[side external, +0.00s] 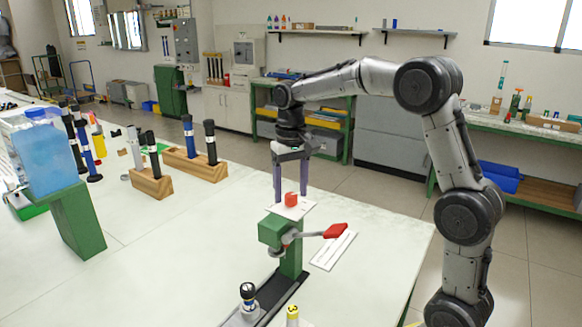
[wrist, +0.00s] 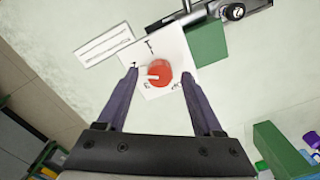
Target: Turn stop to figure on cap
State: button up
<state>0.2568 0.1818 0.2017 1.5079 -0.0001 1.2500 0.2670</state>
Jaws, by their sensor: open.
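The stop is a red knob (side external: 291,199) with a white pointer, on a white plate (side external: 296,213) atop a green stand (side external: 291,258). In the wrist view the knob (wrist: 161,70) has its pointer toward the left, and the plate (wrist: 172,46) carries several small dark marks, too small to read surely. My gripper (side external: 291,194) is open, its fingers on either side of the knob with gaps; the wrist view also shows the gripper (wrist: 158,74) around it. A yellow cap (side external: 292,312) at the bottom edge bears a dark figure, perhaps a 3.
A red-handled lever (side external: 335,231) juts right from the stand, over a white slotted strip (side external: 333,250). A black-topped cylinder (side external: 248,293) stands at the front. Wooden blocks (side external: 152,183) with dark rods and a blue bin (side external: 42,155) are left. The table's middle is clear.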

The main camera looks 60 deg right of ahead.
aim_at(291, 195)
notch_tip(291, 195, up, 13)
dwell(0.4)
